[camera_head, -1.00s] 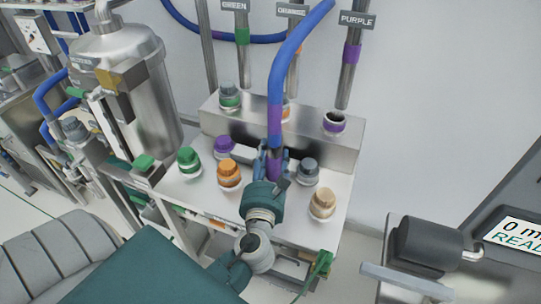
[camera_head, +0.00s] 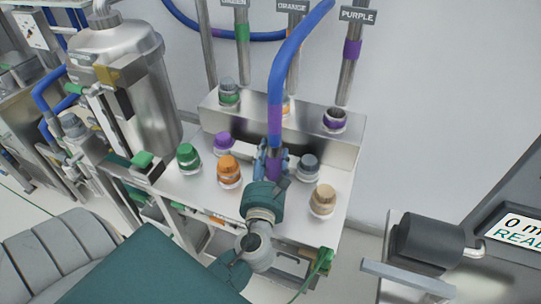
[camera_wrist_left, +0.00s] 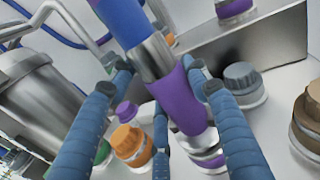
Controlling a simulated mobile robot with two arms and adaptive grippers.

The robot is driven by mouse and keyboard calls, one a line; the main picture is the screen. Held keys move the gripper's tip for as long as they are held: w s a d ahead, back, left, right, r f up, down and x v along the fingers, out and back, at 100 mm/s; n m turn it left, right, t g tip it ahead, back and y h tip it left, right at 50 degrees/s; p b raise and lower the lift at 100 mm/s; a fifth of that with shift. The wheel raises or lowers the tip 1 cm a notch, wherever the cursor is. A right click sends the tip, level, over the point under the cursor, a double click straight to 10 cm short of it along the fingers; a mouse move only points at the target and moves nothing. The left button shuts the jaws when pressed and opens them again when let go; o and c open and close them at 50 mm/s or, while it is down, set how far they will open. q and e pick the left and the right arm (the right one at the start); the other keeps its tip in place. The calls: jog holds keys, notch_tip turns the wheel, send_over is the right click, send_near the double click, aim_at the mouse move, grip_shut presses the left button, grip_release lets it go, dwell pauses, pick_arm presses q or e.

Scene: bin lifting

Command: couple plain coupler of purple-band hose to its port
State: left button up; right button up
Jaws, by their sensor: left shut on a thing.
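The blue hose (camera_head: 283,75) with a purple band comes down from the top to my left gripper (camera_head: 271,160). My left gripper (camera_wrist_left: 165,88) is shut around its end, a metal collar with a purple sleeve (camera_wrist_left: 182,102). The sleeve's lower end is over the white deck; a purple-ringed silver piece (camera_wrist_left: 208,155) shows just below it, and I cannot tell whether they touch. The purple-banded port (camera_head: 335,121), with a dark open top, stands on the raised metal block below the PURPLE sign, right of the hose. My right gripper is not in view.
On the white deck (camera_head: 275,222) stand green (camera_head: 188,158), orange (camera_head: 229,172), purple (camera_head: 223,142), grey (camera_head: 308,168) and tan (camera_head: 323,200) caps close around my gripper. A green-banded port (camera_head: 229,93) is on the metal block (camera_head: 350,150). A steel tank (camera_head: 125,90) stands left.

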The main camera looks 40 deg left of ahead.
pick_arm(q)
jog(key=shift+f+b, duration=0.35)
jog(key=shift+f, duration=0.2)
dwell(0.8)
jog(key=o, duration=1.5)
jog(key=shift+c, duration=0.2)
jog(key=shift+f, duration=0.1)
jog(key=shift+s, duration=0.1)
jog(key=v, duration=1.2)
